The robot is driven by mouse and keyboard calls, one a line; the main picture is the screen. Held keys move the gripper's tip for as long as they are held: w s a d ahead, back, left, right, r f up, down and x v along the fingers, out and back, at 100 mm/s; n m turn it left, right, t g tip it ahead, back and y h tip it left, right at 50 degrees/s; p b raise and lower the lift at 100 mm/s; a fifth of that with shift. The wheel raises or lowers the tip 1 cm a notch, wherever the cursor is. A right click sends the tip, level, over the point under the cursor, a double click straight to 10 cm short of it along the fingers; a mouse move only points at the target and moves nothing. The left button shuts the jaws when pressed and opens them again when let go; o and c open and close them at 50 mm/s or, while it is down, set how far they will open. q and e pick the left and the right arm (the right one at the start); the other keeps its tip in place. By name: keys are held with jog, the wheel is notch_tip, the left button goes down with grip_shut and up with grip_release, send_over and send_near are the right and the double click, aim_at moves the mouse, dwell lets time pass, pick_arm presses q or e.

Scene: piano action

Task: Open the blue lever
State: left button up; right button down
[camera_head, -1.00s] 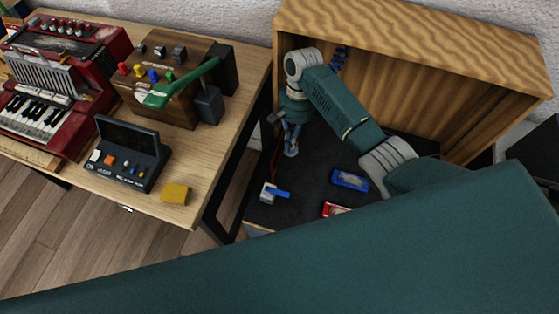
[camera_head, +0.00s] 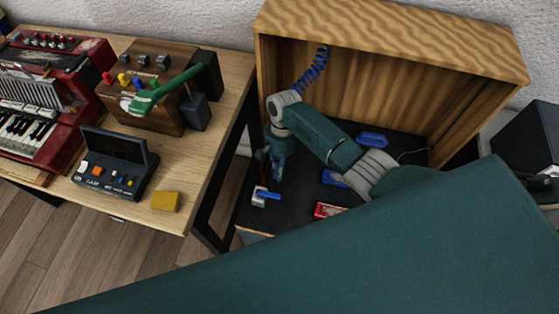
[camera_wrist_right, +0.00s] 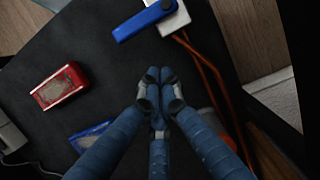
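The blue lever (camera_head: 268,194) sits on a small white base (camera_head: 257,197) at the front left of the black surface inside the wooden cabinet. In the right wrist view the blue lever (camera_wrist_right: 143,20) lies across the top, joined to its white base (camera_wrist_right: 178,19). My right gripper (camera_head: 278,178) is just behind the lever in the head view, pointing down. In the right wrist view its fingertips (camera_wrist_right: 159,75) are together, with nothing between them, a short gap away from the lever. My left gripper is not in view.
A red box (camera_head: 328,210), a blue box (camera_head: 333,178) and another blue item (camera_head: 372,139) lie on the black surface. Orange-brown cables (camera_wrist_right: 208,75) run beside the lever's base. A wooden table (camera_head: 215,140) with devices stands to the left. The cabinet wall (camera_head: 390,85) rises behind my arm.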

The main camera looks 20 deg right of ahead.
aim_at(268, 195)
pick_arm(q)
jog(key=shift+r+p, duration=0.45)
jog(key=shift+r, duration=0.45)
pick_arm(e)
jog(key=shift+s+a+r, duration=0.15)
jog(key=shift+s+a, duration=0.35)
jog(key=shift+s, duration=0.25)
jog(key=shift+s+a+r, duration=0.1)
jog(key=shift+s+a, duration=0.4)
jog(key=shift+s, duration=0.2)
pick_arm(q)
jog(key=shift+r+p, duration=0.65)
pick_arm(e)
jog(key=shift+s+m, duration=0.2)
jog(key=shift+m, duration=0.2)
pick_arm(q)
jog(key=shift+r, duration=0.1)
